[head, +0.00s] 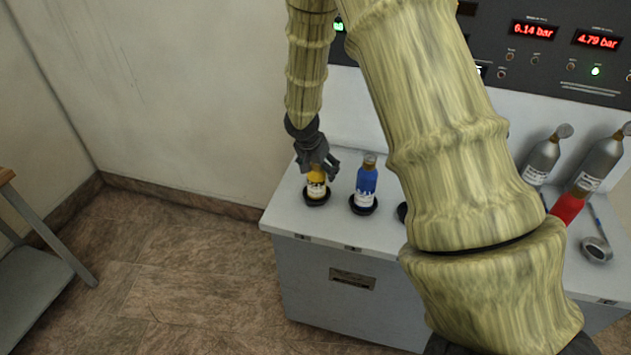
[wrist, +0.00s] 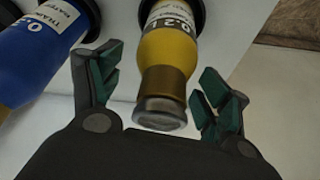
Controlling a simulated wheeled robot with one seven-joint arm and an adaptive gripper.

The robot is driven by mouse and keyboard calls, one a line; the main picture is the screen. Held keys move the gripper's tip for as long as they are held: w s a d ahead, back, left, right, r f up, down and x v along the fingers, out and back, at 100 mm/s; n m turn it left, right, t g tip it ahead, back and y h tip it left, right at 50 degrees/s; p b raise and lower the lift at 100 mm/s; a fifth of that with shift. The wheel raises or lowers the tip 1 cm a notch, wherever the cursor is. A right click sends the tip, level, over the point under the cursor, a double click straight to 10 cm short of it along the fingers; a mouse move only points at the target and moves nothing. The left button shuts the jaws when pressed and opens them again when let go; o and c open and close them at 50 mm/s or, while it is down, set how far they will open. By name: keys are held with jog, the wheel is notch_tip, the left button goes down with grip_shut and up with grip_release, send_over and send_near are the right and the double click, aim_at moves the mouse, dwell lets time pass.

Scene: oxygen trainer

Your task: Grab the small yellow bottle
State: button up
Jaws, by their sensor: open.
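The small yellow bottle (head: 316,186) stands upright in a black round holder at the left end of the counter. My gripper (head: 319,167) is right above it in the head view and hides its top. In the wrist view the yellow bottle (wrist: 168,55) has a white label, a brown neck and a grey cap. My gripper (wrist: 158,88) is open there, with one green-padded finger on each side of the bottle's neck. Gaps show between the fingers and the bottle.
A blue bottle (head: 366,185) stands close by on the right in its own holder; it also shows in the wrist view (wrist: 40,50). The white counter (head: 300,222) ends just left of the yellow bottle.

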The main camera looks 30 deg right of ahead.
jog(key=shift+c, duration=0.2)
grip_shut()
dwell(0.4)
